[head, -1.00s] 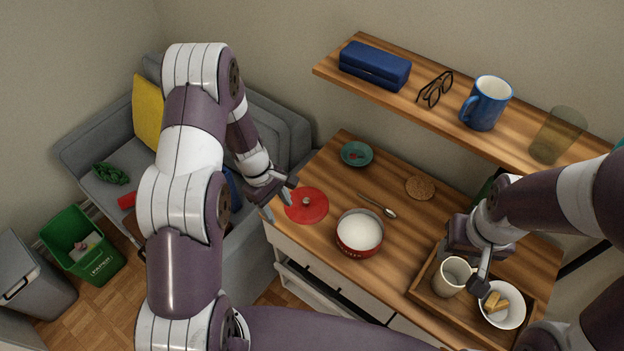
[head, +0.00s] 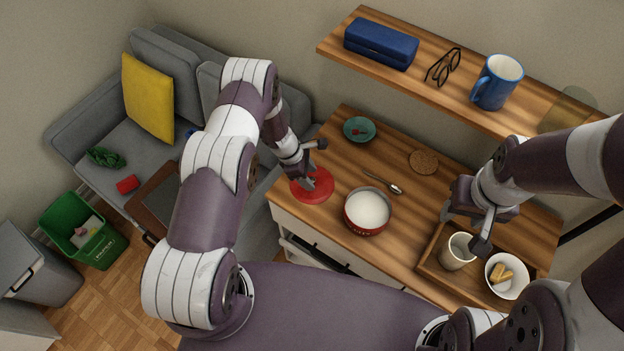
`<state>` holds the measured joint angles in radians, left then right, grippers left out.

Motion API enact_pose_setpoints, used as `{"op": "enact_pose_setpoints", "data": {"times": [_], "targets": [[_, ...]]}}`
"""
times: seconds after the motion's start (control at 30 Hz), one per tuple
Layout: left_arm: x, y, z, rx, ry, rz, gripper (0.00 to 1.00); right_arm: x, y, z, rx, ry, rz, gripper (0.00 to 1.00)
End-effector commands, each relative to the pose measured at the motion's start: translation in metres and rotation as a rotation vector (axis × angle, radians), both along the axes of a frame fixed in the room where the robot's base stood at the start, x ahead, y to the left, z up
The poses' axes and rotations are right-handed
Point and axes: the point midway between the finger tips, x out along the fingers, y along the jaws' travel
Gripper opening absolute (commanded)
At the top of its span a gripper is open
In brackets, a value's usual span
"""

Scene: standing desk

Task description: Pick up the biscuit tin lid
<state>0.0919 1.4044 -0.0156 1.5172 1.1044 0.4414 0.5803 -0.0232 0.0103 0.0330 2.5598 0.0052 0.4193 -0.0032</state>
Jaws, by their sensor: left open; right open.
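The biscuit tin lid (head: 318,192) is a flat red disc lying on the left end of the wooden desk. My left gripper (head: 312,180) is open and over the lid, its fingers covering the lid's middle and knob. I cannot tell whether the fingers touch it. A round red tin (head: 367,228) with a white inside stands to the right of the lid. My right gripper (head: 478,232) is open, at the cream mug (head: 458,251) in the wooden tray; I cannot tell whether it touches the mug.
A teal dish (head: 359,129), a spoon (head: 384,183) and a cork coaster (head: 424,161) lie behind. The tray (head: 432,269) also holds a white bowl (head: 507,289). A shelf above the desk carries a blue case (head: 381,44), glasses (head: 443,67) and a blue mug (head: 497,82).

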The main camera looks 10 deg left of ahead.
Motion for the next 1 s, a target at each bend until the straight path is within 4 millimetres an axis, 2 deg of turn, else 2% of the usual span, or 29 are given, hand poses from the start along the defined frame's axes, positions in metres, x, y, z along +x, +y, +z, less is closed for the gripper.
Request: {"op": "enact_pose_setpoints", "data": {"times": [0.1, 0.3, 0.37, 0.4, 0.47, 0.5, 0.83, 1.0], "targets": [[0.001, -0.005, -0.011, 0.0, -0.001, 0.0, 0.54, 0.0, 0.0, 0.004, 0.0, 0.001, 0.0, 0.49], [0.001, -0.005, -0.013, 0.0, -0.002, 0.0, 0.54, 0.0, 0.0, 0.003, 0.0, 0.001, 0.0, 0.49], [0.001, -0.005, -0.013, 0.0, -0.001, -0.001, 0.38, 0.0, 0.0, 0.003, 0.0, 0.001, 0.0, 0.49], [0.001, -0.005, -0.013, 0.0, -0.001, -0.001, 0.25, 0.0, 0.0, 0.003, 0.0, 0.001, 0.0, 0.49], [0.001, -0.005, -0.013, 0.0, -0.001, -0.001, 0.06, 0.0, 0.0, 0.003, 0.0, 0.001, 0.0, 0.49], [0.001, -0.005, -0.013, 0.0, -0.001, -0.001, 0.0, 0.0, 0.0, 0.003, 0.0, 0.001, 0.0, 0.49], [0.002, -0.005, -0.011, 0.0, -0.003, -0.001, 0.0, 0.0, 0.0, 0.001, 0.0, 0.001, 0.0, 0.49], [0.002, -0.005, 0.004, 0.0, -0.004, -0.003, 0.0, 0.0, 0.0, -0.005, 0.0, 0.001, 0.0, 0.49]]}}
